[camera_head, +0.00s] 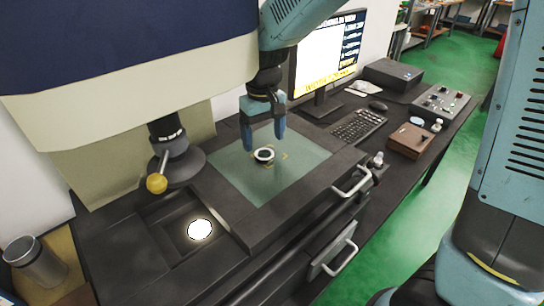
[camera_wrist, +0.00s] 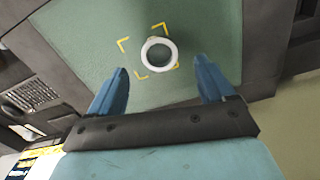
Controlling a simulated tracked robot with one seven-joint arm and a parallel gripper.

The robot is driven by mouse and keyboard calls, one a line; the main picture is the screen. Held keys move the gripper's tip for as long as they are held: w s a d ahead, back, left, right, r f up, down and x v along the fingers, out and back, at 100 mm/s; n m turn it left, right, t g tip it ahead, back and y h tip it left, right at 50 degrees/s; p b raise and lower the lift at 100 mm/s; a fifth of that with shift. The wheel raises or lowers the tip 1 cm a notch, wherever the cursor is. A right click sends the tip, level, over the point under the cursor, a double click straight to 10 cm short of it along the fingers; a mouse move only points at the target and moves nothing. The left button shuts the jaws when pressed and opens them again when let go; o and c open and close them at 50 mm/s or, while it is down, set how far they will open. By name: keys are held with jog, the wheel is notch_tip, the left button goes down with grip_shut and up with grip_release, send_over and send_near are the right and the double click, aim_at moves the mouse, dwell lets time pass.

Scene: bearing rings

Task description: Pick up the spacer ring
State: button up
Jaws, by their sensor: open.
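The spacer ring (camera_head: 264,155) lies flat on the green mat (camera_head: 232,169). In the wrist view the ring (camera_wrist: 145,54) is white and round with an open centre, and it sits partly over yellow corner marks (camera_wrist: 125,44). My gripper (camera_head: 263,140) is above the mat, close to the ring in the head view. In the wrist view its two blue fingers (camera_wrist: 162,76) are spread apart and empty, with the ring beyond the gap between the tips. The ring appears apart from both fingers.
A lit white disc (camera_head: 200,229) lies in a recess at the front. A monitor (camera_head: 325,55), keyboard (camera_head: 357,126) and brown box (camera_head: 409,140) stand to the right.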

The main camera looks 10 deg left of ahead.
aim_at(264, 154)
notch_tip(264, 154, down, 4)
jog(key=shift+f, duration=0.2)
jog(key=c, duration=1.2)
